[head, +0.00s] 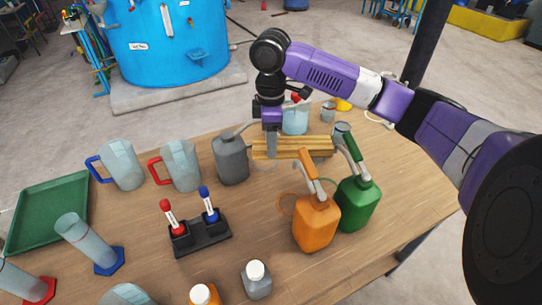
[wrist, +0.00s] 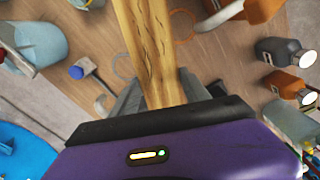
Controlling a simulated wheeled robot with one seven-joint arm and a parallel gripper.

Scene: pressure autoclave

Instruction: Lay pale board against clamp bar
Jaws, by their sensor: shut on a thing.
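A pale yellow wooden board (head: 312,148) with dark, crack-like grain shows across the rear of the table in the head view. My gripper (head: 272,148) points down at its left part and is shut on it. In the wrist view the board (wrist: 150,45) runs from between the grey fingers of my gripper (wrist: 157,93) to the top edge of the picture. Its far end is out of that view. I cannot tell from these frames whether the board touches the table. I cannot make out a clamp bar in either view.
A grey can (head: 231,158) stands just left of the board. Orange (head: 315,222) and green (head: 357,203) cans stand in front and to the right. A beaker (head: 295,119) stands behind. A black holder (head: 200,238) sits nearer. The table's right end (head: 410,185) is clear.

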